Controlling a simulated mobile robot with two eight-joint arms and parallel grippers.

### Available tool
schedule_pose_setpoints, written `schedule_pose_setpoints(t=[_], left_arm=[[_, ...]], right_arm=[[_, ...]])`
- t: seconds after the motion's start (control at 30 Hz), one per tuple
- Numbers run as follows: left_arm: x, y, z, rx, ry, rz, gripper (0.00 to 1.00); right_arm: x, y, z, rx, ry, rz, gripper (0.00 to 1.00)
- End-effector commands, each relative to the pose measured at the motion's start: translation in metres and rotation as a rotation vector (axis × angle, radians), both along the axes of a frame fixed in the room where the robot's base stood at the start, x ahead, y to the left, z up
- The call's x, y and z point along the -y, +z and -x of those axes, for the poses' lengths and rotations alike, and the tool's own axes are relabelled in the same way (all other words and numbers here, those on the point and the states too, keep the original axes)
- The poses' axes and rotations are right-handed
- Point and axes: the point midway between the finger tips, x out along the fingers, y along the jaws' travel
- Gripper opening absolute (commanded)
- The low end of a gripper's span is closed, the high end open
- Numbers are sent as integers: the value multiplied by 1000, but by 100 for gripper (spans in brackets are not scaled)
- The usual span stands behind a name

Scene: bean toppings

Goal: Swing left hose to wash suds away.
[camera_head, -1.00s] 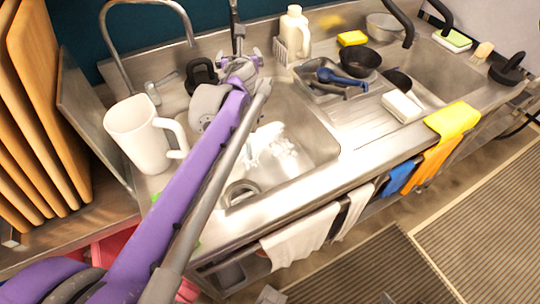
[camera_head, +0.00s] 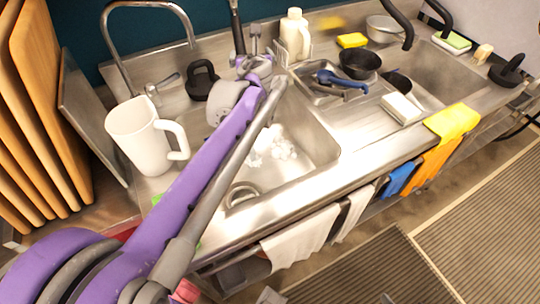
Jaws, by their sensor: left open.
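The left sink basin (camera_head: 312,150) holds a patch of white suds (camera_head: 284,148) on its floor; my left arm hides part of the basin. A dark upright hose (camera_head: 236,28) stands behind this basin against the back wall. My left gripper (camera_head: 256,50) is open at the back rim, just right of the hose's lower part. I cannot tell whether they touch. My right gripper is not in view.
A white pitcher (camera_head: 138,138) and a curved faucet (camera_head: 112,45) stand left of the basin. A black kettlebell-shaped item (camera_head: 200,82) and a white bottle (camera_head: 295,35) stand behind. A rack with blue-handled utensils (camera_head: 335,78) is at right.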

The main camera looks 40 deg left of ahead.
Motion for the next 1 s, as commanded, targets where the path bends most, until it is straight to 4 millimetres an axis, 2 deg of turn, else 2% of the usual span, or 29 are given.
schedule_pose_setpoints(t=[0.5, 1.0], left_arm=[[21, 0, -30, 0, -3, 0, 100], [24, 0, -35, 0, -1, 0, 100]], right_arm=[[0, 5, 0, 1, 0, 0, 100], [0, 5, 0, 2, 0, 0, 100]])
